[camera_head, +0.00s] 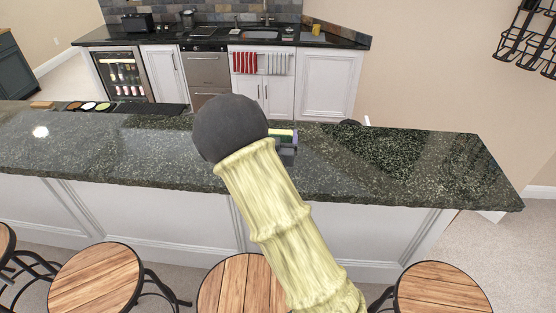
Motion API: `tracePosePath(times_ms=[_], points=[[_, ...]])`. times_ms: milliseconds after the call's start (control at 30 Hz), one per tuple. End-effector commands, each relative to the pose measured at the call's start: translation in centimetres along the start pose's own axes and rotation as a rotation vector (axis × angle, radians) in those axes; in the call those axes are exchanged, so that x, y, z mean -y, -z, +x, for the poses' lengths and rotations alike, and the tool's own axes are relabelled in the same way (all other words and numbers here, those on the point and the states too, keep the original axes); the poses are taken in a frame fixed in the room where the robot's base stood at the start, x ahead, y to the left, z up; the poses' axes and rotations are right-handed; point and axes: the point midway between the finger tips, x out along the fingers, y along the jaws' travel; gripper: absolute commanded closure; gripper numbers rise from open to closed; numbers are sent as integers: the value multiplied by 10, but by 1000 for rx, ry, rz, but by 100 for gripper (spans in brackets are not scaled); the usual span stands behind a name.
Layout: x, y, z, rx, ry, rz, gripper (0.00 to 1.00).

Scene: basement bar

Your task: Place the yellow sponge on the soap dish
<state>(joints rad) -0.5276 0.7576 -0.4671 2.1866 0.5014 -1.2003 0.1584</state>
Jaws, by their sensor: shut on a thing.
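A small yellow block with a green edge, which looks like the yellow sponge (281,132), shows just right of my arm's black joint, over the dark granite bar. Grey parts that look like my gripper (287,147) show around and below it. My gripper appears shut on the sponge, but my arm hides most of it. I cannot tell whether the sponge touches the bar. I cannot make out the soap dish for certain; a small pale item (288,30) lies on the back counter by the sink.
The granite bar (400,165) is clear to the right. A tray of small bowls (88,106) stands at its left. Wooden stools (440,290) line the near side. The back counter (345,40) holds a sink, a toaster (138,23) and a yellow item (316,29).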

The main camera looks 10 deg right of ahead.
Motion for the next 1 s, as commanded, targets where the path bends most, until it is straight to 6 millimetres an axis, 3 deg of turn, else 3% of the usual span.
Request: tracePosePath(times_ms=[433, 867, 1000], points=[[0, -51, 0, 3, 0, -3, 39], [0, -58, 0, 0, 0, -1, 39], [0, -68, 0, 3, 0, -4, 39]])
